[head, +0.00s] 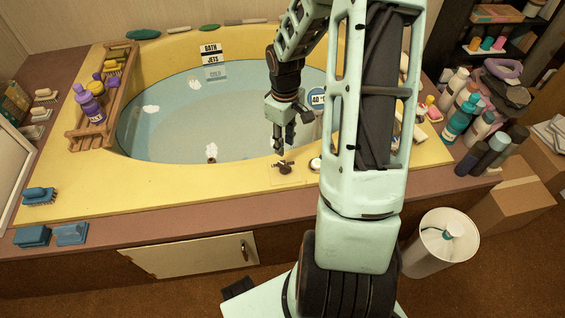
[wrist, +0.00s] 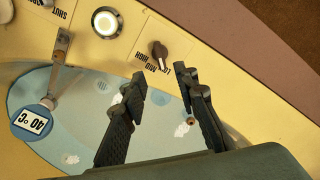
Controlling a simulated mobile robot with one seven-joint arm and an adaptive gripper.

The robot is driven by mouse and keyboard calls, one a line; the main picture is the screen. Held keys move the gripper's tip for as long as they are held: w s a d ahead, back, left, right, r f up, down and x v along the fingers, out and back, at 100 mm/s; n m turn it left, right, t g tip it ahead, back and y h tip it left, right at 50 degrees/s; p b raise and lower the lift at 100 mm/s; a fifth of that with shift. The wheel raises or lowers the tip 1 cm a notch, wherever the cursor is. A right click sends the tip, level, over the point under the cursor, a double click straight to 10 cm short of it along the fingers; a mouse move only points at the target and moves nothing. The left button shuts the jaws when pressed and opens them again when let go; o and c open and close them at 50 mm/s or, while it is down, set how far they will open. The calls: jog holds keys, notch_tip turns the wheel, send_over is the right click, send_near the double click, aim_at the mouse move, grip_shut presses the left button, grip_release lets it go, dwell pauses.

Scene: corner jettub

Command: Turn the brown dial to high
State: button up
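The brown dial (wrist: 159,50) sits on a pale label plate on the yellow tub rim. It also shows in the head view (head: 285,164) at the tub's near edge. I cannot tell surely which mark the dial points to. My gripper (wrist: 160,86) is open and empty, its two fingers apart with the dial just beyond the gap between their tips. In the head view my gripper (head: 284,144) points down, a little above the dial and apart from it.
A round lit button (wrist: 106,21) is left of the dial in the wrist view. A metal lever (wrist: 61,45) and a round 40 °C sign (wrist: 33,121) are further left. Several bottles (head: 462,115) crowd the right side.

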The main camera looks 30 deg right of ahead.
aim_at(284, 164)
notch_tip(284, 164, down, 10)
jog(key=b, duration=0.3)
jog(key=shift+c, duration=0.7)
grip_shut()
